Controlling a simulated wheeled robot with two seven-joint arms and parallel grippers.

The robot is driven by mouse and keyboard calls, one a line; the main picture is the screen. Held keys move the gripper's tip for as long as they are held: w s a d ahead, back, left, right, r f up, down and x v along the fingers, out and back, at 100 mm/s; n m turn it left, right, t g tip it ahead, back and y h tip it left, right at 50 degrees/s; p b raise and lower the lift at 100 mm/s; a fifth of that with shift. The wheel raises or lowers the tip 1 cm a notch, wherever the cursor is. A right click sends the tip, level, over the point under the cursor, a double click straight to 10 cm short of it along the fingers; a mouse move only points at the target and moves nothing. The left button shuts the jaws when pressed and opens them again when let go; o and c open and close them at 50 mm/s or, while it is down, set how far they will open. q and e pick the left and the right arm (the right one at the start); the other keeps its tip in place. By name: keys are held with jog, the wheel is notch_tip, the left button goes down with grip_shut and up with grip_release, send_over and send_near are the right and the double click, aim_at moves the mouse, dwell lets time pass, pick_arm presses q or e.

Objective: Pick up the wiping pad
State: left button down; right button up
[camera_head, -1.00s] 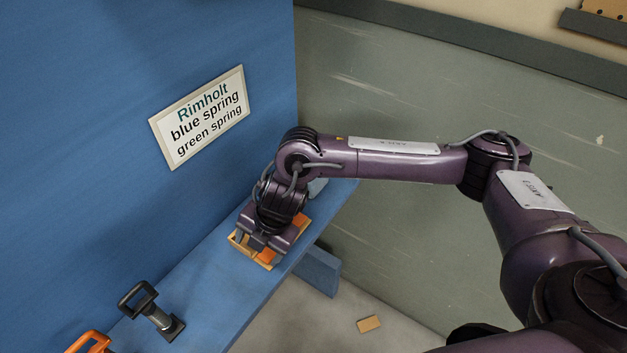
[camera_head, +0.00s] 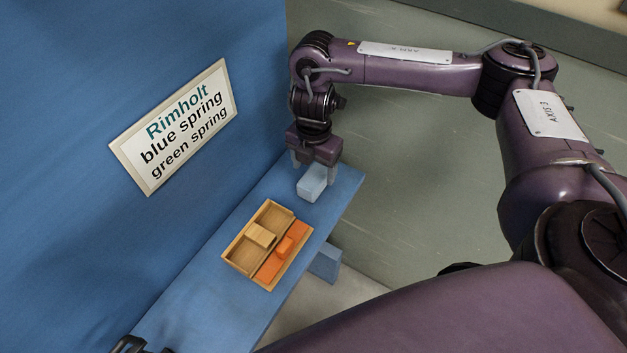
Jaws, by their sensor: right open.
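My right gripper (camera_head: 314,168) points down near the far end of the blue shelf, open, with its fingers apart. A light blue-grey block (camera_head: 313,183) stands on the shelf just below and partly between the fingers; I cannot tell if they touch it. A wooden tray (camera_head: 241,273) lies on the shelf nearer to me, clear of the gripper. In its right part is a flat orange pad (camera_head: 271,266) with a raised orange block on top. I cannot tell for sure which of these is the wiping pad.
The blue shelf (camera_head: 205,290) runs along a blue wall with a sign (camera_head: 178,125) reading "Rimholt, blue spring, green spring".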

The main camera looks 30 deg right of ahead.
aim_at(314, 175)
jog(key=f, duration=0.4)
jog(key=shift+w+d+f+b, duration=0.2)
jog(key=shift+w+b, duration=0.1)
jog(key=shift+b, duration=0.1)
jog(key=shift+f, duration=0.3)
jog(key=c, duration=1.1)
pick_arm(q)
jog(key=shift+w+d+f, duration=0.2)
jog(key=shift+w+f, duration=0.15)
jog(key=shift+f, duration=0.15)
pick_arm(e)
jog(key=shift+r, duration=0.1)
